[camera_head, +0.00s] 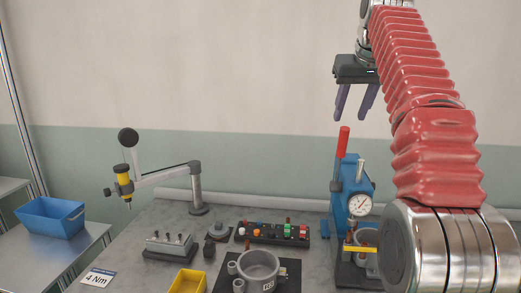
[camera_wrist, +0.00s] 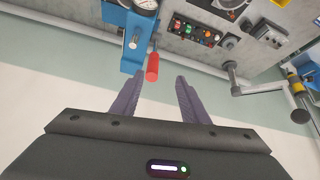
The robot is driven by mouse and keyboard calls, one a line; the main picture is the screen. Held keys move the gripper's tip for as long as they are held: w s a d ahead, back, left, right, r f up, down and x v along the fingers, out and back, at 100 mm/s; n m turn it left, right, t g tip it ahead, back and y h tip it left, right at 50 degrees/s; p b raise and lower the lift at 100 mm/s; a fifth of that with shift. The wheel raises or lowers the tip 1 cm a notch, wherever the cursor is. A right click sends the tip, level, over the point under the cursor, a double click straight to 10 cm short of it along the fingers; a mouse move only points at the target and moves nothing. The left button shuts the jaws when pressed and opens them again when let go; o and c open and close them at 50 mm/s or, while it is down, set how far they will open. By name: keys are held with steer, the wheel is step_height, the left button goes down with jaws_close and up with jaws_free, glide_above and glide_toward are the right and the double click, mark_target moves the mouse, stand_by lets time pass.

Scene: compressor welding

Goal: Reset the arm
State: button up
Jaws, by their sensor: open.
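My gripper (camera_head: 355,117) hangs from my red-sleeved arm at the upper right of the head view, with its two dark purple fingers pointing down. The fingers are apart with nothing between them. In the wrist view my gripper (camera_wrist: 153,88) also shows open and empty. A blue press (camera_head: 350,190) with a red handle (camera_head: 343,141) and a round gauge stands on the bench below the gripper. The gripper is above the handle and apart from it in the head view. My arm hides part of the bench's right side.
The grey bench (camera_head: 150,215) holds a pot-like compressor part (camera_head: 258,268), a row of coloured pieces (camera_head: 272,232), a yellow bin (camera_head: 187,282) and a jointed tool arm (camera_head: 165,175). A blue bin (camera_head: 50,217) stands on a side table at left. The air left of the gripper is clear.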

steer(key=s+a+f, duration=0.2)
steer(key=s+f, duration=0.9)
steer(key=s+a+f, duration=0.3)
steer(key=s+f, duration=0.8)
steer(key=s, duration=0.1)
steer(key=s+a+f, duration=0.2)
steer(key=s+f, duration=0.9)
steer(key=s, duration=0.1)
steer(key=shift+a+f+g, duration=0.35)
steer(key=shift+f+g, duration=0.05)
steer(key=shift+c, duration=0.2)
